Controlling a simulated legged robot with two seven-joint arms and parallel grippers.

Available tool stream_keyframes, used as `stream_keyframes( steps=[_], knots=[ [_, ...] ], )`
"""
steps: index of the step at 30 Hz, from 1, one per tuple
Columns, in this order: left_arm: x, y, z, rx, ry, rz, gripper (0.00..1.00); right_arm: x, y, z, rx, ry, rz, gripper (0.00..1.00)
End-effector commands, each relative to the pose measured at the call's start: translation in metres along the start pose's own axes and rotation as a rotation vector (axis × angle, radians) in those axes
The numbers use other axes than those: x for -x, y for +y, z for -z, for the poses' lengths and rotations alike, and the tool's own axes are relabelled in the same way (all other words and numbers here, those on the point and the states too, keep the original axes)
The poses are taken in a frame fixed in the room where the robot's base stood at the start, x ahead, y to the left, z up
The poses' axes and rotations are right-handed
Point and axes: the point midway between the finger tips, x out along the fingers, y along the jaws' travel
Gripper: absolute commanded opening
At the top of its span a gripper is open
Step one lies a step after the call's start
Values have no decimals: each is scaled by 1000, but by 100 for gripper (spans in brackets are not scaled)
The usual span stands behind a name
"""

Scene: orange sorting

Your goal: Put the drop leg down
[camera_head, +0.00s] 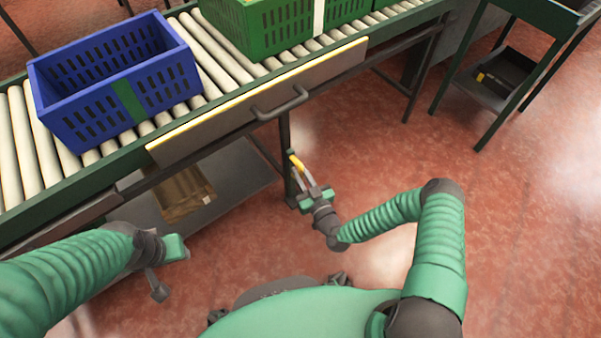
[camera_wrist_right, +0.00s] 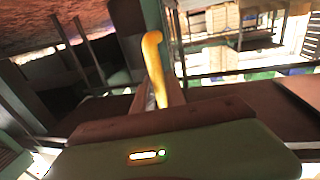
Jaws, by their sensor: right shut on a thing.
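A yellow bar-like grip (camera_head: 297,162) shows at the tips of my right gripper (camera_head: 299,176), beside a dark upright leg (camera_head: 285,140) under the conveyor's front panel. In the right wrist view the yellow grip (camera_wrist_right: 153,58) stands between the fingers of my right gripper (camera_wrist_right: 157,92), which is shut on it.
The roller conveyor (camera_head: 222,73) carries a blue crate (camera_head: 118,90) and green crates (camera_head: 270,28). The front panel (camera_head: 210,118) has a yellow edge and a dark handle (camera_head: 280,106). A cardboard box (camera_head: 184,194) lies on the lower shelf.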

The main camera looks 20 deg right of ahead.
Motion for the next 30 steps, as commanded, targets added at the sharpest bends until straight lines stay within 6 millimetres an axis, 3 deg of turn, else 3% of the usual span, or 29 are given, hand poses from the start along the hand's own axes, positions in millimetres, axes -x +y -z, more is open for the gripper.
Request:
stream_keyframes(
  steps=[8, 18, 27, 28, 30],
  knots=[
    [0, 0, 0, 0, 0, 0, 36, 1, 1, -1, 0, -1, -2, 0],
    [-17, 0, -4, 0, 0, 0, 36, 1, 0, -52, 2, -3, 0, 0],
    [-17, 0, -4, 0, 0, 0, 36, 1, 1, -56, 0, -8, -1, 0],
    [-17, 0, -4, 0, 0, 0, 36, 1, 1, -56, 0, -9, -1, 17],
    [-17, 0, -4, 0, 0, 0, 36, 1, 0, -56, 0, -8, -1, 27]
  ],
)
